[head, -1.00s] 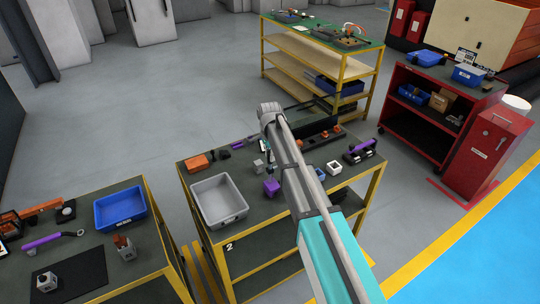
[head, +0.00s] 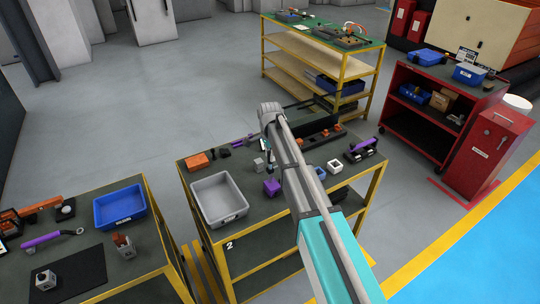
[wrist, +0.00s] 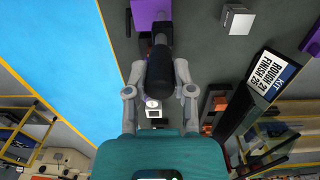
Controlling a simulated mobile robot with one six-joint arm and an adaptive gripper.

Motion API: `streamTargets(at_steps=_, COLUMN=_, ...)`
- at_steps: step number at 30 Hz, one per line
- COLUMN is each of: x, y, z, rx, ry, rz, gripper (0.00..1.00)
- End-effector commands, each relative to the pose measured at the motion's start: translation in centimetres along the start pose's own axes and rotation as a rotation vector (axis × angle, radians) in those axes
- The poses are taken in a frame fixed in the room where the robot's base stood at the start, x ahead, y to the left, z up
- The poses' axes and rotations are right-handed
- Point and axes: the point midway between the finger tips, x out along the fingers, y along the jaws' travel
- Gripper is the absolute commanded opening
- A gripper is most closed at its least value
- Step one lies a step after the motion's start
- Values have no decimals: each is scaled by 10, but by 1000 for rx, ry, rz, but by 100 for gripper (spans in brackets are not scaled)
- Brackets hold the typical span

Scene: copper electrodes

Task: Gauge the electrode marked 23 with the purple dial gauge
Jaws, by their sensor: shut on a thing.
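My gripper (wrist: 160,92) is shut on a dark, rounded cylindrical thing (wrist: 160,72) in the wrist view. Its far end reaches toward a purple block (wrist: 150,14) on the table; whether they touch I cannot tell. In the head view my arm hides the gripper, and the purple block (head: 272,187) stands left of the arm. A purple-handled tool (head: 243,142) lies at the table's back left. Another purple-handled thing (head: 361,147) stands at the right edge. A purple tool (head: 52,238) lies on the left table. No number 23 is legible, and I cannot tell which thing is the gauge.
A grey bin (head: 219,201) stands at the middle table's left. A grey block (wrist: 237,19) and a sign reading ROUGH 21, FINISH 25 (wrist: 268,77) are near my gripper. A white block (head: 334,167) sits right of the arm. A dark rack with orange pieces (head: 320,134) is behind.

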Motion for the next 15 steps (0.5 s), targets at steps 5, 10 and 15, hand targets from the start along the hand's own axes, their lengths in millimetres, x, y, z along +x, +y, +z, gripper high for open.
streamTargets(at_steps=5, x=2, y=0, z=0, rx=0, ry=0, rz=0, gripper=0)
streamTargets(at_steps=10, x=2, y=0, z=0, rx=0, ry=0, rz=0, gripper=0)
streamTargets(at_steps=15, x=2, y=0, z=0, rx=0, ry=0, rz=0, gripper=58)
